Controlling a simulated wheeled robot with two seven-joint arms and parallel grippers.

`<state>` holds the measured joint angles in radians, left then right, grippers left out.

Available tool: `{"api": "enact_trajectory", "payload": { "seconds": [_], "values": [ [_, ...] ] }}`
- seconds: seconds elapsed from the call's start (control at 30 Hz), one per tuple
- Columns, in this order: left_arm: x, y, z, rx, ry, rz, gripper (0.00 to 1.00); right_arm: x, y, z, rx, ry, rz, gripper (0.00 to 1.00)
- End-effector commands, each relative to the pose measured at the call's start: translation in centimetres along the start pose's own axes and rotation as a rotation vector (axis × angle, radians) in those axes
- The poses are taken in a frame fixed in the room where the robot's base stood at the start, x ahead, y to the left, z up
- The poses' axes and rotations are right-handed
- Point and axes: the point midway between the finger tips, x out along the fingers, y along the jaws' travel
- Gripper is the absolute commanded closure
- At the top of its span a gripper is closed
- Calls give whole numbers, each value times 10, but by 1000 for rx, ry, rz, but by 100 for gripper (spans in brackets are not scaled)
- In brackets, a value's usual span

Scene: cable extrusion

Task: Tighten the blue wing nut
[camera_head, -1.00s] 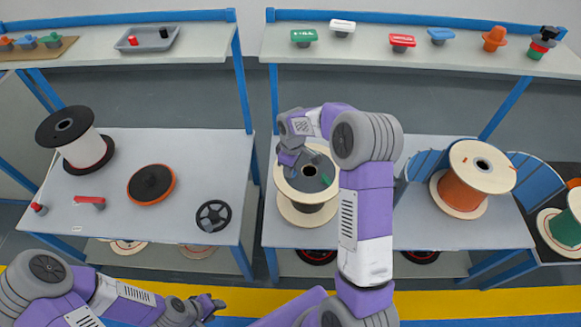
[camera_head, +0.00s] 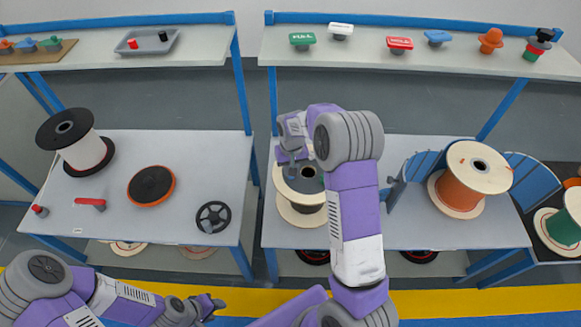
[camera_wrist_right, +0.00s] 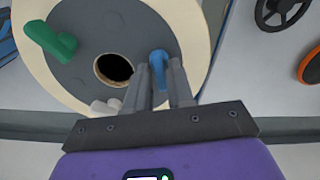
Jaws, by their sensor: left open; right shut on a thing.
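The blue wing nut (camera_wrist_right: 158,62) sits on the grey face of a wooden-flanged spool (camera_wrist_right: 185,20), beside its dark centre hole. My right gripper (camera_wrist_right: 160,78) is shut on this nut, one finger on each side. In the head view my right gripper (camera_head: 290,168) is over the left part of the spool (camera_head: 303,215), and the nut is hard to make out there. A green wing nut (camera_wrist_right: 50,42) and a white wing nut (camera_wrist_right: 105,106) sit on the same face. My left gripper (camera_head: 213,303) is open and empty, low in front of the left table.
An orange spool (camera_head: 470,180) stands to the right between blue curved panels (camera_head: 535,183). The left table (camera_head: 115,215) holds a black-and-white spool (camera_head: 75,140), an orange-rimmed disc (camera_head: 151,187) and a black handwheel (camera_head: 213,216). Shelves with small parts run along the back.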

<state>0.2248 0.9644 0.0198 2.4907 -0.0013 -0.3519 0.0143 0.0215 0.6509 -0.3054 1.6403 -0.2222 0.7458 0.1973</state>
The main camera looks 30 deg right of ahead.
Motion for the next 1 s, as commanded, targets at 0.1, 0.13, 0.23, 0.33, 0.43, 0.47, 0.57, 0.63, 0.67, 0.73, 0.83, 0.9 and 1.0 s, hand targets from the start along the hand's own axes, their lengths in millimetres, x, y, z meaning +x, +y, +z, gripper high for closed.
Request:
{"api": "enact_trajectory", "payload": {
  "seconds": [0.1, 0.13, 0.23, 0.33, 0.43, 0.47, 0.57, 0.63, 0.67, 0.73, 0.83, 0.9, 1.0],
  "values": [
    [-2, 1, 0, 0, 0, 0, 57, 0, 0, 0, 78, -2, 2, 100],
    [-3, 1, 0, 0, 0, 0, 57, 0, 0, 0, 96, -2, 3, 100],
    [-4, 2, 0, 0, 0, 0, 57, 0, 1, 0, 145, -2, 4, 100],
    [-5, 2, 0, 0, 0, 0, 57, 0, 1, 0, 183, -2, 5, 100],
    [-5, 2, 0, 0, 0, 0, 57, 0, 1, 0, 209, -1, 5, 100],
    [-5, 2, 0, 0, 0, 0, 57, 0, 1, 0, 216, -1, 5, 100],
    [-6, 2, 0, 0, 0, 0, 57, 0, 1, 0, 230, -1, 5, 100],
    [-6, 2, 0, 0, 0, 0, 57, 0, 2, 0, 234, -1, 5, 100],
    [-6, 2, 0, 0, 0, 0, 57, 0, 2, 1, 235, -1, 5, 100],
    [-6, 2, 0, 0, 0, 0, 57, 0, 2, 1, 236, -2, 6, 100],
    [-6, 2, 0, 0, 0, 0, 57, 0, 2, 1, 236, -2, 6, 100],
    [-6, 2, 0, 0, 0, 0, 57, 0, 2, 1, 236, -2, 6, 100],
    [-6, 2, 0, 0, 0, 0, 57, 0, 2, 1, 235, -3, 6, 76]
  ]
}}
